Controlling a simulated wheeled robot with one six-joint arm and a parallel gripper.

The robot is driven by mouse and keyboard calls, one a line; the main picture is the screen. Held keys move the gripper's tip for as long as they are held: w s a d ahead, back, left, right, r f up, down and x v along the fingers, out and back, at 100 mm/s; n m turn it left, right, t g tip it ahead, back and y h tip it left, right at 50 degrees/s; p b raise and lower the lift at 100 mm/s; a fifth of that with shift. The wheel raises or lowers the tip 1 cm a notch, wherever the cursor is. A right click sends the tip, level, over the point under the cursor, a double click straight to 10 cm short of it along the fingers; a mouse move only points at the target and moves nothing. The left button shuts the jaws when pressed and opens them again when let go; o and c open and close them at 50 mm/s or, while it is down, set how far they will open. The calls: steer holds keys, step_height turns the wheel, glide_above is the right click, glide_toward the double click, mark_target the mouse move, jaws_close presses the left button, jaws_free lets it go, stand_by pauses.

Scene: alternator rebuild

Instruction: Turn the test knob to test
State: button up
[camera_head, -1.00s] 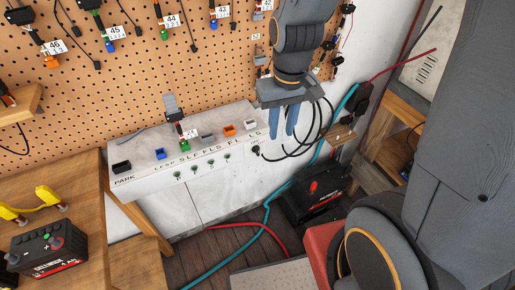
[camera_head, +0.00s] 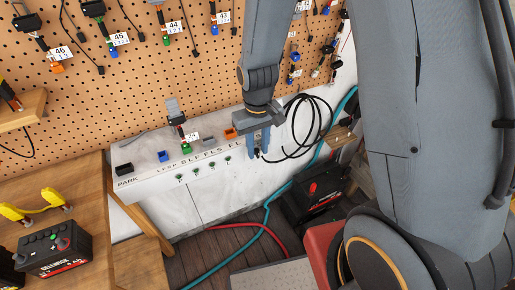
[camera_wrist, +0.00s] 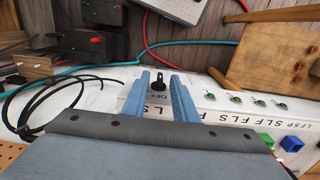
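The test knob is a small black knob on the front face of the white bench. In the wrist view the knob (camera_wrist: 153,84) stands between my two blue fingers, with "OFF" lettering beside it. My gripper (camera_wrist: 161,75) is open, with a clear gap between each finger and the knob. In the head view my gripper (camera_head: 258,155) points down at the right end of the bench front, and its fingers largely hide the knob there. I cannot tell how far the fingertips are from the panel.
The white bench (camera_head: 165,185) carries coloured sockets and a row of green indicators. A coiled black cable (camera_head: 310,125) hangs right of my gripper. A black box with a red switch (camera_head: 312,192) stands on the floor. A wooden table (camera_head: 85,215) is at left.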

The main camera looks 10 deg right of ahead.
steer(key=shift+f, duration=0.55)
jaws_close()
